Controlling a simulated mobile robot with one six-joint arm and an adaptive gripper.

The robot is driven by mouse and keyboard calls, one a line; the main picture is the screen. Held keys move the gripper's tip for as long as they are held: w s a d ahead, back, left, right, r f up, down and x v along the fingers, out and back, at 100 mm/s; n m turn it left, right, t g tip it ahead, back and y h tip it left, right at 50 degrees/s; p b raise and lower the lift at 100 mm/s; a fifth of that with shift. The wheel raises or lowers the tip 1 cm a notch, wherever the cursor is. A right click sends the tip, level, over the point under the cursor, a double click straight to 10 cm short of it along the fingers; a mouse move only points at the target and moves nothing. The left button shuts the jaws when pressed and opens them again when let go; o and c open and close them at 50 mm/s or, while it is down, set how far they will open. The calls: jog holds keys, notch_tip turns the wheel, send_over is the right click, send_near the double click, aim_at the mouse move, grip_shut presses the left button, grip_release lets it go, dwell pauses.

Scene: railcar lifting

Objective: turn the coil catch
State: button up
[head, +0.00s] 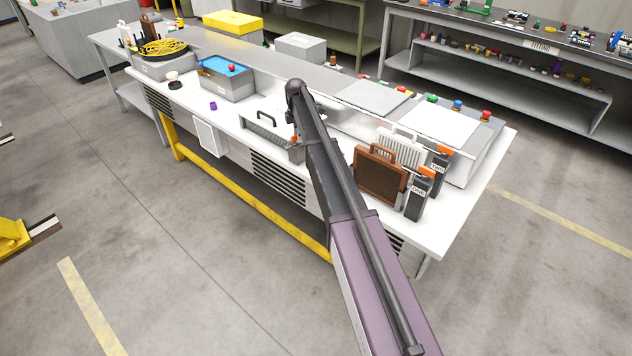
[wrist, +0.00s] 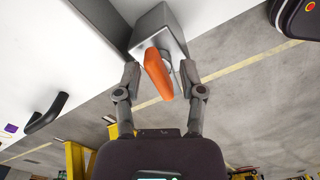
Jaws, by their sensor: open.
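The coil catch is an orange lever (wrist: 157,74) on the end of a grey block (wrist: 158,32) in the wrist view. My gripper (wrist: 161,70) is open, with one finger on each side of the orange lever. I cannot tell whether either finger touches it. My arm hides the gripper's fingers there.
A black handle (wrist: 46,113) stands left of the block in the wrist view. In the head view, a brown framed panel (head: 380,176) and dark units with orange tops (head: 418,195) stand at the bench's right. A blue-topped box (head: 227,78) stands farther left.

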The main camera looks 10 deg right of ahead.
jog(key=m, duration=0.7)
jog(key=shift+s, duration=0.2)
jog(key=m, duration=0.7)
jog(key=shift+s+a, duration=0.1)
jog(key=shift+a, duration=0.05)
notch_tip(320, 180, up, 14)
jog(key=p, duration=1.4)
jog(key=s+f+m+b, duration=0.1)
jog(key=s+f+b, duration=0.2)
jog(key=s, duration=0.7)
jog(key=s+f+m+b, duration=0.1)
jog(key=s+f+b, duration=0.2)
jog(key=s, duration=0.7)
jog(key=s+f+m+b, duration=0.1)
jog(key=s+f+b, duration=0.2)
jog(key=s, duration=0.8)
jog(key=shift+a+m, duration=0.15)
jog(key=shift+m, duration=0.15)
